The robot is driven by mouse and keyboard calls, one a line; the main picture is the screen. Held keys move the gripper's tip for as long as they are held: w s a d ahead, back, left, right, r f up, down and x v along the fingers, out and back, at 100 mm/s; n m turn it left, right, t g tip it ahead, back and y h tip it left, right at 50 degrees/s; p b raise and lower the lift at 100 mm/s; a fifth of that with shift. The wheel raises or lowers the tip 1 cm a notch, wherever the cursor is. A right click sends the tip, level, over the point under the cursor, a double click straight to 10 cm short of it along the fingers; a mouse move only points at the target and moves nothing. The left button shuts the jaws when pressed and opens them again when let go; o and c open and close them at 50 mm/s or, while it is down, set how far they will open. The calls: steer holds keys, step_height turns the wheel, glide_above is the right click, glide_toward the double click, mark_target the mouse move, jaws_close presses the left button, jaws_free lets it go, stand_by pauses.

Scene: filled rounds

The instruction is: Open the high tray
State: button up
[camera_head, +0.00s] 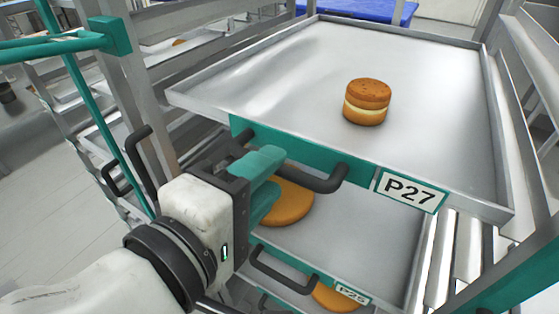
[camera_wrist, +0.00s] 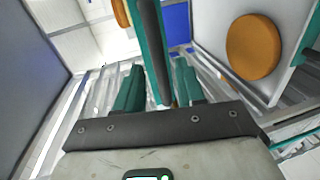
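The high tray (camera_head: 290,75) is a grey metal tray with a teal front strip (camera_head: 262,138) and the label P27 (camera_head: 409,191). A dark curved handle (camera_head: 328,180) sticks out from its front. My gripper (camera_head: 268,182) is at the left part of this handle, its teal fingers one above the other and apart. In the wrist view, the dark handle and teal strip (camera_wrist: 150,45) run between the two fingers of my gripper (camera_wrist: 158,88). Gaps show beside the fingers, so it looks open and not clamped.
A layered round cake (camera_head: 367,101) stands on the high tray. Below is another tray with a round cake (camera_head: 288,202), a dark handle (camera_head: 282,272) and a label (camera_head: 352,293). Metal rack posts (camera_head: 118,75) stand at the left, with a teal rail (camera_head: 50,46).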

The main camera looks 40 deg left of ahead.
steer(key=shift+x, duration=1.6)
jaws_close()
